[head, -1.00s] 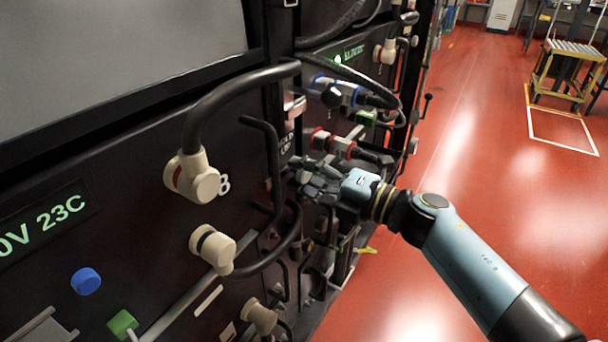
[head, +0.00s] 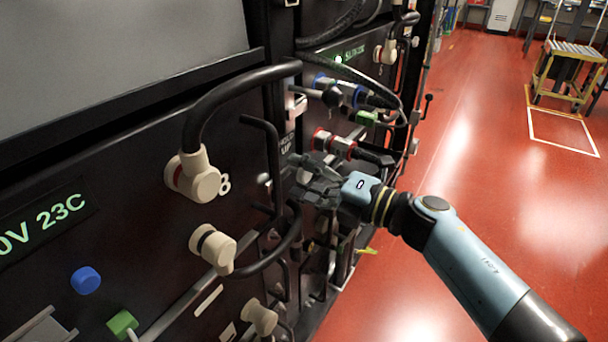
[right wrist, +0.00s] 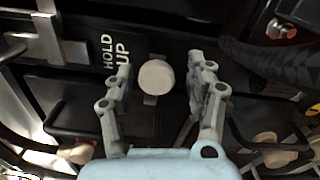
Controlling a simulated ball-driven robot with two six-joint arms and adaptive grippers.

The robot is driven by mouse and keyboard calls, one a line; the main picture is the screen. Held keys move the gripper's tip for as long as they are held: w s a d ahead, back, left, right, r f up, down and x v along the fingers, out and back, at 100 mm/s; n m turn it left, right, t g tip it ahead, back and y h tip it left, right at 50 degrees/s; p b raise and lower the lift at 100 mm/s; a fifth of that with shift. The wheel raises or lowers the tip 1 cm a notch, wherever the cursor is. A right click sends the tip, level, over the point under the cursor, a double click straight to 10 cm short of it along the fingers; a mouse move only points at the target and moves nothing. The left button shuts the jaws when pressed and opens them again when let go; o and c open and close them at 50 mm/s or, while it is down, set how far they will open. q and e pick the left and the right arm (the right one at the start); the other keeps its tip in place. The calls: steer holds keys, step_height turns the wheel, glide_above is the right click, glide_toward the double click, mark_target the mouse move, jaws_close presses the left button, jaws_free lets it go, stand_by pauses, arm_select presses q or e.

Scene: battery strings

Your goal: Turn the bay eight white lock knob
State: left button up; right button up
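A round white knob (right wrist: 155,77) on the dark panel sits between the two fingers of my right gripper (right wrist: 160,72) in the right wrist view. The fingers are open, one on each side of the knob, with a visible gap to each. The lettering "HOLD UP" (right wrist: 115,50) is beside the knob. In the head view my right gripper (head: 308,180) is at the edge of the bay marked 8 (head: 224,184), and its fingers partly hide the panel there. My left gripper is not in view.
Pale cable connectors (head: 196,177) and a second one (head: 212,247) with thick black cables stick out from the bay front. A black bent handle (head: 270,150) stands left of my right gripper. Red and blue connectors are behind it.

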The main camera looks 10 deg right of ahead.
steer(key=shift+r, duration=0.1)
steer(key=v, duration=1.2)
steer(key=s+d+f+m+g+h+p, duration=0.1)
steer(key=s+d+f+m+h, duration=0.25)
steer(key=s+f+m, duration=0.45)
steer(key=s+d+f+m+g+h, duration=0.1)
steer(key=s+d+f+m+h, duration=0.25)
steer(key=f, duration=0.85)
steer(key=s+d+f+m+g+h+p, duration=0.15)
steer(key=s+f+m+h, duration=0.25)
steer(key=s+f+m, duration=0.45)
steer(key=s+d+f+m+g+h, duration=0.1)
steer(key=s+f+m+g, duration=0.3)
steer(key=s, duration=0.9)
steer(key=s+d+f+m+g+h, duration=0.1)
steer(key=s+f+m+g, duration=0.4)
steer(key=s+f, duration=0.4)
steer(key=s, duration=0.4)
steer(key=shift+s+d+f+h+b, duration=0.2)
steer(key=shift+d+f+h+b, duration=0.2)
